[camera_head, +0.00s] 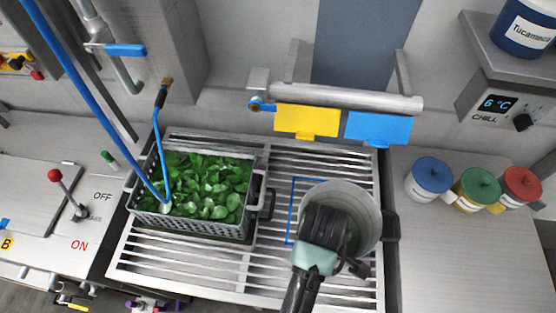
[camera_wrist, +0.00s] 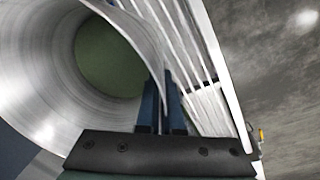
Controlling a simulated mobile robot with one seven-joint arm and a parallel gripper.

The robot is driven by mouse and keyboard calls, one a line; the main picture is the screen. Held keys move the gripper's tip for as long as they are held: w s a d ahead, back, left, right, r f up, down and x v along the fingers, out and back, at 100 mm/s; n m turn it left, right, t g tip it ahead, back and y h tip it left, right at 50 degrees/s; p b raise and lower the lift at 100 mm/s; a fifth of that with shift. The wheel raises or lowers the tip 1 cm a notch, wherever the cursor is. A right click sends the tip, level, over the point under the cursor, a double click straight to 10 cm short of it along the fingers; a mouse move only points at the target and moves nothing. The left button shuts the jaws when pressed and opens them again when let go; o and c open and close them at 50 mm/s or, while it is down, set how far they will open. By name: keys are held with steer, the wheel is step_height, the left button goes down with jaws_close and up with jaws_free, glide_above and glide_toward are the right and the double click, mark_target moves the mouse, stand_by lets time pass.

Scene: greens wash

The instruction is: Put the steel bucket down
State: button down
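The steel bucket (camera_head: 366,207) is over the right half of the slatted steel rack (camera_head: 258,275), with its open mouth facing up toward the head camera. It overlaps a blue outline (camera_head: 291,211) marked on the slats; the outline's left and top edges show. My gripper (camera_head: 326,212) is at the bucket's near-left side and covers part of it. In the wrist view, the gripper's fingers (camera_wrist: 163,104) close on the wall of the bucket (camera_wrist: 45,88), whose inside bottom looks dull green. Whether the bucket's base touches the slats is hidden.
A grey crate of green leaves (camera_head: 192,228) stands left of the outline, with a blue hose wand (camera_head: 160,120) over it. Yellow (camera_head: 306,121) and blue (camera_head: 376,128) flaps hang behind. Three lidded jars (camera_head: 429,180) stand on the right counter.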

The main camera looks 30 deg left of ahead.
step_height(320, 180, down, 10)
steer(key=shift+r+p, duration=0.15)
steer(key=shift+p, duration=0.25)
stand_by(0.4)
steer(key=c, duration=1.4)
jaws_free()
steer(key=shift+s+f, duration=0.15)
steer(key=shift+f, duration=0.1)
steer(key=o, duration=0.3)
